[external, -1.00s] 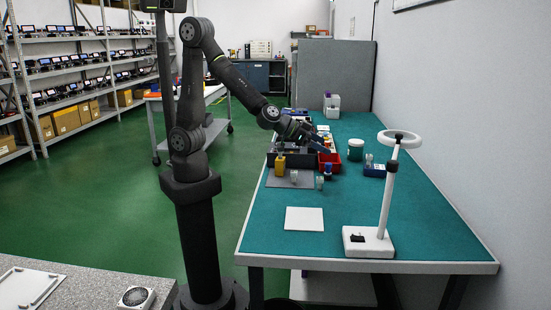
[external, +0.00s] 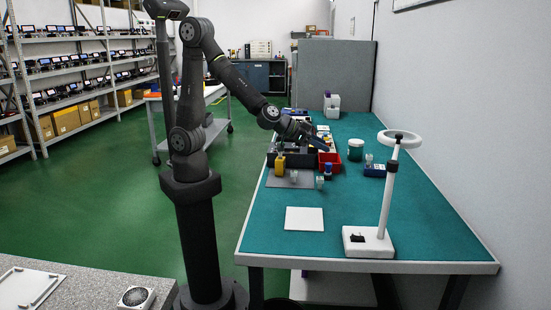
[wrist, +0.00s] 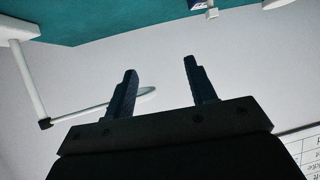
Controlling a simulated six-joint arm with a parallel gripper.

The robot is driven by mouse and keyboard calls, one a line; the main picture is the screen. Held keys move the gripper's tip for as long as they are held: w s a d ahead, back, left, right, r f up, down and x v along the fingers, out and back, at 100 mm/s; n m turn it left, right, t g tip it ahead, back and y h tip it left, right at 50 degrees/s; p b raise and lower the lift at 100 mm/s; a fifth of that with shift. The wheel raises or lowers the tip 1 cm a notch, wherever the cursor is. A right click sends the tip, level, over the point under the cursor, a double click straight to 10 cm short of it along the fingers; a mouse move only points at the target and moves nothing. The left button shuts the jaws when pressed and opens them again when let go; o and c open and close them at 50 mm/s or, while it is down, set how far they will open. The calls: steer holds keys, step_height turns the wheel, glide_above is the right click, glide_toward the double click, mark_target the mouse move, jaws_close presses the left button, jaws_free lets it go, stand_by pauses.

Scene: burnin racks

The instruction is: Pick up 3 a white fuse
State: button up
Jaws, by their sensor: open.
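My gripper (external: 326,148) hangs above the bins at the left side of the teal table in the external view. In the wrist view my gripper (wrist: 160,66) has its two dark fingers spread apart, with nothing between them. Small pale pieces stand near a grey mat: one piece (external: 294,175) on it and another (external: 320,182) by its right edge. They are too small for me to tell whether either is a white fuse. My gripper and wrist partly cover the dark bin tray (external: 292,161), so some of its contents are hidden.
A red bin (external: 330,163), a yellow bottle (external: 280,164), a white-and-green tub (external: 356,150) and a blue box (external: 375,170) stand nearby. A white ring-lamp stand (external: 368,242) is at front right. A white square plate (external: 304,219) lies on otherwise clear table.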

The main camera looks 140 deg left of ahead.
steer(key=r+n+g, duration=0.1)
steer(key=r+g, duration=0.1)
steer(key=g, duration=0.1)
glide_above(292, 176)
steer(key=a, duration=0.1)
steer(key=s+d+f+g+h, duration=0.1)
steer(key=s+d+f+h, duration=0.1)
steer(key=s+d+h, duration=0.35)
steer(key=shift+y, duration=0.55)
steer(key=shift+d+f+x, duration=0.2)
steer(key=shift+d+x, duration=0.15)
steer(key=shift+x, duration=2.4)
steer(key=shift+d+f+x, duration=0.2)
steer(key=shift+d+x, duration=0.15)
steer(key=shift+x, duration=2.4)
steer(key=shift+d+f+x, duration=0.2)
steer(key=shift+d+x, duration=0.15)
steer(key=shift+x, duration=2.35)
steer(key=shift+s, duration=0.15)
steer(key=c, duration=1.1)
